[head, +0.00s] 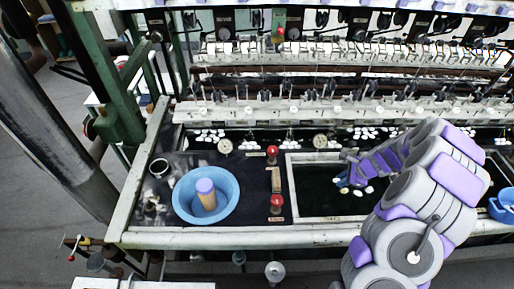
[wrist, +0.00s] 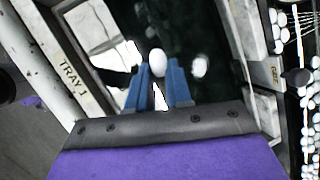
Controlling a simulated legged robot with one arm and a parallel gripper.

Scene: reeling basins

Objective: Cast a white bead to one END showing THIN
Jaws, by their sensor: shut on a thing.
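My gripper (head: 346,182) reaches in from the right over a dark basin (head: 310,205) in the head view. In the wrist view its blue fingers (wrist: 158,72) are shut on a white bead (wrist: 156,62), which shows between the fingertips. Another white bead (wrist: 200,66) lies just right of the fingers, apart from them. A few white beads (head: 368,190) also show beside the fingertips in the head view. Small round dials (head: 320,141) stand along the back of the bench. I cannot read THIN on any of them.
A blue bowl (head: 180,202) with an upright purple-topped cylinder (head: 206,195) stands left of the basin. Two red knobs (head: 277,202) stand between them. White beads (head: 366,132) lie in groups behind. The basin's wall carries a TRAY 1 label (wrist: 72,80).

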